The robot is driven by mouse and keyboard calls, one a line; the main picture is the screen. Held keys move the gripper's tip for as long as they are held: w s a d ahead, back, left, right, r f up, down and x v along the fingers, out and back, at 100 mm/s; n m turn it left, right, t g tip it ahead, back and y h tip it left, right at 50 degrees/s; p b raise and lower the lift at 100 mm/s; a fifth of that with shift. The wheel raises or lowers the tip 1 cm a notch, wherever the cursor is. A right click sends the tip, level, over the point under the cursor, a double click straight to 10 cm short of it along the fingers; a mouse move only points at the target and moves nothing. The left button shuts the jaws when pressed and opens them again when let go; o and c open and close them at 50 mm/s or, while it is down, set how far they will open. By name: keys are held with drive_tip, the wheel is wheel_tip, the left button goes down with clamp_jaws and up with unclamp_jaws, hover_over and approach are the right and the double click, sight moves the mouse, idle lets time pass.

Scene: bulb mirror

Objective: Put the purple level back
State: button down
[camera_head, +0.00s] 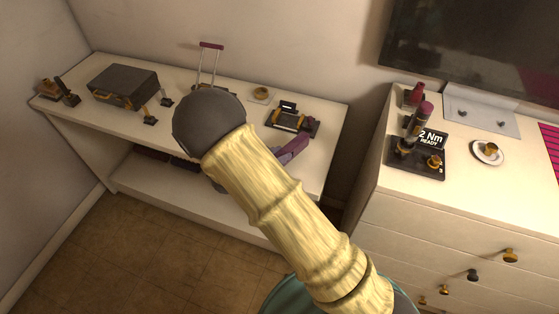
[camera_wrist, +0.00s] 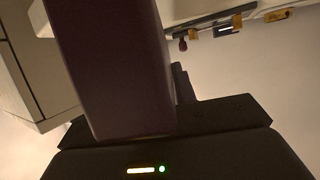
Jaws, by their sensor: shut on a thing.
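The purple level (camera_head: 292,149) shows in part in the head view, sticking out to the right from behind my arm near the front of the low white bench. In the wrist view the level (camera_wrist: 110,70) is large and close, a dark purple bar rising from my gripper (camera_wrist: 178,112). My gripper is shut on it. In the head view my arm hides the gripper and the rest of the level, so I cannot tell whether the level touches the bench.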

drive_tip(key=shift+f, duration=1.55)
drive_tip(key=shift+f, duration=0.15)
drive_tip(key=c, duration=1.1)
unclamp_jaws()
drive_tip(key=shift+a, duration=0.1)
drive_tip(key=v, duration=1.2)
drive_tip(key=shift+r, duration=0.25)
